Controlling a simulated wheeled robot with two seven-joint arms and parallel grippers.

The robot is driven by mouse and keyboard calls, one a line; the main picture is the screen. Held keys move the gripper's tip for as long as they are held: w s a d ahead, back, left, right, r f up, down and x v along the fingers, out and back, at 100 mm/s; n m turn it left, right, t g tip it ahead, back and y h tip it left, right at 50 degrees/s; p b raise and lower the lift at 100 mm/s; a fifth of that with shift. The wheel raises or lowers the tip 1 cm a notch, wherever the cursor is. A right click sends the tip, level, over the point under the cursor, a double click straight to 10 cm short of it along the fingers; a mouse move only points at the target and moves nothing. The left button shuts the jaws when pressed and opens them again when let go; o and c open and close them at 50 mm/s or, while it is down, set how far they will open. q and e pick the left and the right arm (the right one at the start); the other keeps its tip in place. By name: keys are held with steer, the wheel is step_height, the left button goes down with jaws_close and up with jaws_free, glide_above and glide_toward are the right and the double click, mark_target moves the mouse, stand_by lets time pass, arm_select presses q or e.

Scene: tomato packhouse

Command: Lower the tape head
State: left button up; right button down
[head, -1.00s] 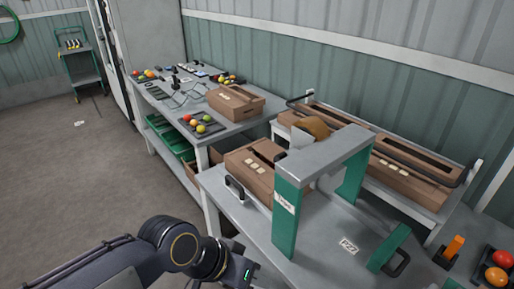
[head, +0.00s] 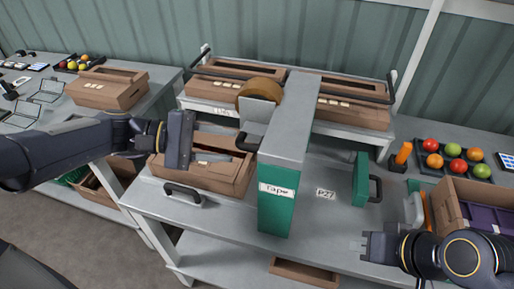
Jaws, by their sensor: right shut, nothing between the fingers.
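The tape station is a grey and green arch (head: 288,120) with a "Tape" label, standing on the grey table. A brown tape roll (head: 260,88) sits on the arch's left side above a pale grey plate. A black handle (head: 247,143) sticks out below it. An open brown carton (head: 224,178) stands left of the arch. My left gripper (head: 180,140) is above the carton's left part, apart from the black handle; its fingers are not clear. My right gripper (head: 374,246) is shut and empty over the table's right front.
Two more cartons (head: 352,112) lie on the rear shelf behind black rails. A green block with a black handle (head: 361,180) stands right of the arch. A tomato tray (head: 452,160) and a carton with purple inside (head: 452,204) are at the right. The table's front middle is clear.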

mark_target(257, 149)
arm_select(q)
steer(key=x, duration=0.7)
steer(key=shift+d+p, duration=0.35)
steer(key=shift+c, duration=0.5)
jaws_close()
